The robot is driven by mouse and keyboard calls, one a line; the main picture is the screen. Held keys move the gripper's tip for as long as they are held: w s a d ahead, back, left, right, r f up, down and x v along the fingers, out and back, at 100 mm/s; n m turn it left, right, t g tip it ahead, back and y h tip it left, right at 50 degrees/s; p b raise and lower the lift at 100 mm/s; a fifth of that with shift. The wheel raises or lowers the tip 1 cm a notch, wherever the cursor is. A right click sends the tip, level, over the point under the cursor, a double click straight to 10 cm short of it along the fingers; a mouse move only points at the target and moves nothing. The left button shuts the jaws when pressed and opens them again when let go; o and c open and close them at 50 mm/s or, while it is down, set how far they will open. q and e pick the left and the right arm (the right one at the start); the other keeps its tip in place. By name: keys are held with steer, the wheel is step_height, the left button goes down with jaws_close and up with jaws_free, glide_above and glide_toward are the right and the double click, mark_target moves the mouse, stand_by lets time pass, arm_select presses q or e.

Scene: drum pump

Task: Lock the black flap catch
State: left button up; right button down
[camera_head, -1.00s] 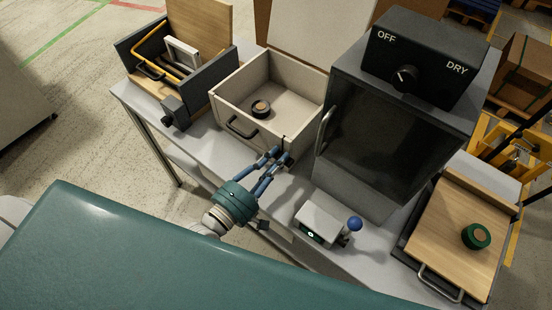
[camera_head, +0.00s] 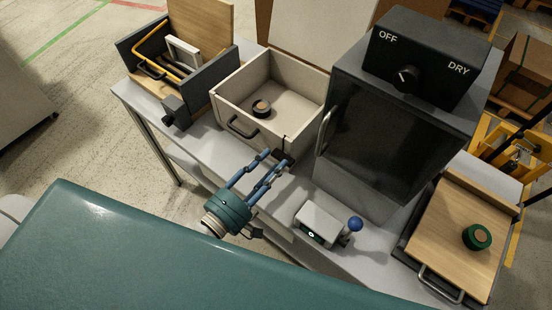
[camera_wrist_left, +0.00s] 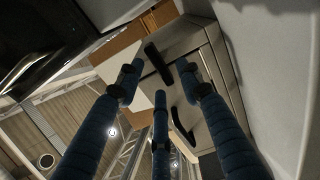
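The black flap catch (camera_head: 284,146) is at the right end of the front wall of an open beige box (camera_head: 262,128). In the left wrist view it shows as a dark elongated bar (camera_wrist_left: 157,62). My left gripper (camera_head: 277,160) is just in front of the catch, with its blue fingers spread apart. In the left wrist view the gripper (camera_wrist_left: 158,85) is open, and the catch appears between and beyond its fingertips. I cannot tell whether a fingertip touches it. Fingers partly cover the catch in the head view. My right gripper is not in view.
The box has a dark handle (camera_head: 241,127) and holds a small round part (camera_head: 261,109). A dark cabinet (camera_head: 375,140) stands close on the right. A small device with a blue knob (camera_head: 355,223) sits in front of it. An open toolbox (camera_head: 212,82) is at left.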

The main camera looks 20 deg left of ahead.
arm_select(q)
steer(key=v, duration=0.9)
steer(key=shift+s, duration=0.2)
steer(key=shift+s+a, duration=0.1)
